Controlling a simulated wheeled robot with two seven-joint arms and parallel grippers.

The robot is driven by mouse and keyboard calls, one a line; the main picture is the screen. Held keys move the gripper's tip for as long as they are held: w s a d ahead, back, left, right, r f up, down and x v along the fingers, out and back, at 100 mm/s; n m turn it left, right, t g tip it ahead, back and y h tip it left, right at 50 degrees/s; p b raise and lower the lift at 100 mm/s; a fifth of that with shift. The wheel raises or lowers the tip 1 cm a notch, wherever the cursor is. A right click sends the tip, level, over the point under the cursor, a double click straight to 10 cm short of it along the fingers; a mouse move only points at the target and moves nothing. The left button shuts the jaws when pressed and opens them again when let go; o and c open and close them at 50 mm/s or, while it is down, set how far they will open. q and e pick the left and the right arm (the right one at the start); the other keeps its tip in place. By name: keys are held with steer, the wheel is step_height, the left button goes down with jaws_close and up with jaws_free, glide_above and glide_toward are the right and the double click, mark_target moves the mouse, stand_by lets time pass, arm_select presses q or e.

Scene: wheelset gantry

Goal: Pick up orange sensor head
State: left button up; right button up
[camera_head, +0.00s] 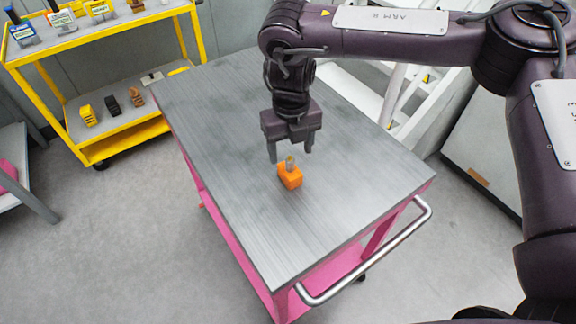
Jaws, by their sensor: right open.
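The orange sensor head (290,177) is a small orange block with a short metallic stub on top. It sits on the grey top of a pink cart (220,110), near the middle. My right gripper (290,154) points down just above and behind it. Its two fingers are apart and nothing is between them. The fingertips look close to the stub, but I cannot tell whether they touch it. My left gripper is not in view.
A yellow shelf cart (98,151) with several small items stands at the upper left. A metal push handle (372,262) sticks out at the pink cart's front right. White stairs (400,95) stand behind. The cart top around the sensor head is clear.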

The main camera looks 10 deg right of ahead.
mark_target(290, 168)
steer(key=shift+w+f, duration=0.15)
steer(key=shift+f, duration=0.55)
steer(key=shift+f+p, duration=0.3)
steer(key=f, duration=0.1)
steer(key=f+p, duration=0.1)
steer(key=f, duration=0.2)
steer(key=shift+s+a+f, duration=0.1)
steer(key=shift+s, duration=0.2)
steer(key=shift+w+f, duration=0.1)
steer(key=shift+f, duration=0.1)
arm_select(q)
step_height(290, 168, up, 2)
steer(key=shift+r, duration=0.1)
arm_select(e)
steer(key=shift+r, duration=0.1)
steer(key=c, duration=1.2)
